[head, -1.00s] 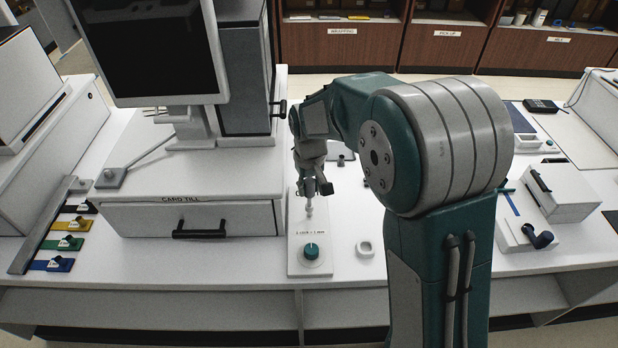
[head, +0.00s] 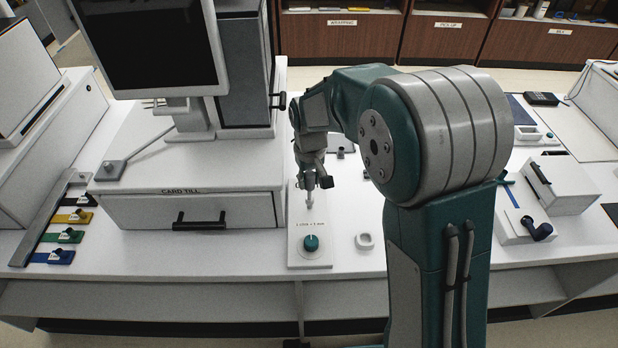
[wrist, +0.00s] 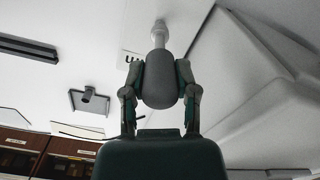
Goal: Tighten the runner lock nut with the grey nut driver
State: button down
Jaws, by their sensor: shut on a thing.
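In the wrist view my gripper (wrist: 160,76) is shut on the thick grey handle of the nut driver (wrist: 159,88), one finger on each side. The driver's pale shaft (wrist: 159,32) runs away from the handle to the white surface. In the head view the shaft (head: 309,203) stands about upright, its end at or just above the panel. The runner lock nut cannot be made out; the driver's end hides that spot.
A teal knob (head: 311,243) sits on the panel, nearer me. A small white ring-shaped piece (head: 365,241) lies to its right. The card till (head: 150,213) with its black handle stands close on the left. A white box with a black handle (head: 562,183) stands far right.

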jog(key=shift+f, duration=0.9)
jog(key=m, duration=0.5)
jog(key=shift+m, duration=0.3)
jog(key=m, duration=1)
jog(key=shift+m, duration=3.4)
jog(key=shift+r, duration=2.3)
